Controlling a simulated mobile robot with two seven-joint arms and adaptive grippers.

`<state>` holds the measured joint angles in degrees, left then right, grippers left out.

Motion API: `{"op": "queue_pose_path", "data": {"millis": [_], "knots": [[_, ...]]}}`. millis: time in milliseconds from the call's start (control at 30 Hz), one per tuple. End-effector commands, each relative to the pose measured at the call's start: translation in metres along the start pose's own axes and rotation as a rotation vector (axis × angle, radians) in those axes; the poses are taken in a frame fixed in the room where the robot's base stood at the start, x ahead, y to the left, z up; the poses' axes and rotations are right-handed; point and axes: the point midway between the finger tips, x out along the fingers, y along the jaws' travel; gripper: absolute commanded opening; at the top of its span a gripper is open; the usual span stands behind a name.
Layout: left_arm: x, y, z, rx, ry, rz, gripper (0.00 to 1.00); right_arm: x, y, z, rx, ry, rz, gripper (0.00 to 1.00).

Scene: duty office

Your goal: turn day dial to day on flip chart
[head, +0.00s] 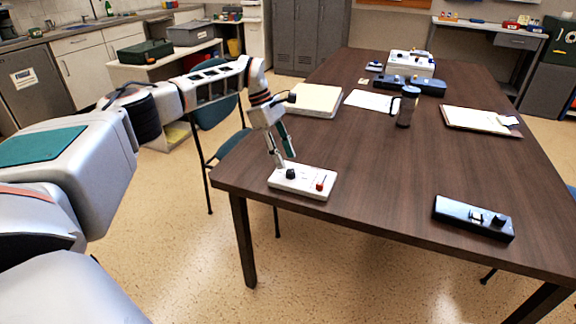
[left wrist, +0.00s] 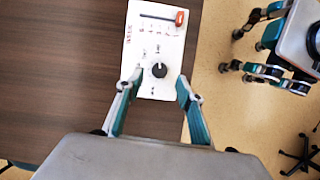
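A white control panel (head: 301,181) lies at the near left corner of the dark table. It has a round black dial (head: 290,174) and a red slider knob (head: 320,185). The left wrist view shows the dial (left wrist: 159,70) with a light pointer line toward the slider end; the small labels are too blurred to read. My left gripper (left wrist: 158,86) is open above the panel, its fingertips either side of the dial's near side, apart from it. My right gripper (left wrist: 230,51) shows open and empty over the floor in the left wrist view. I see no flip chart.
A black device (head: 473,217) lies near the table's front right. The table between panel and black device is clear. A teal chair (head: 214,112) stands left.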

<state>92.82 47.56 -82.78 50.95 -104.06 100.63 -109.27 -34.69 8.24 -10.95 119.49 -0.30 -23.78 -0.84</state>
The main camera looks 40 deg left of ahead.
Motion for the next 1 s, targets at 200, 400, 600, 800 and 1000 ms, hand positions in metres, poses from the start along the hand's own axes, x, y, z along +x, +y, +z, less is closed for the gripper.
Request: {"op": "queue_pose_path", "data": {"millis": [200,400,600,800,1000], "knots": [[-0.045,0.000,0.001,0.000,-0.001,0.002,0.37,0.000,0.000,0.000,-0.001,-0.001,0.000,0.40],[-0.068,0.000,0.000,0.000,0.000,0.000,0.37,0.000,0.000,0.001,-0.001,-0.001,0.000,0.40],[-0.074,0.000,0.000,0.001,0.000,0.000,0.37,0.000,0.000,0.001,-0.001,-0.002,0.000,0.40],[-0.074,0.000,0.000,0.001,-0.001,-0.001,0.37,-0.001,0.000,0.001,-0.001,-0.002,0.000,0.40],[-0.074,0.000,0.000,0.001,-0.001,-0.001,0.37,-0.001,0.000,0.001,-0.001,-0.002,0.001,0.40]]}}
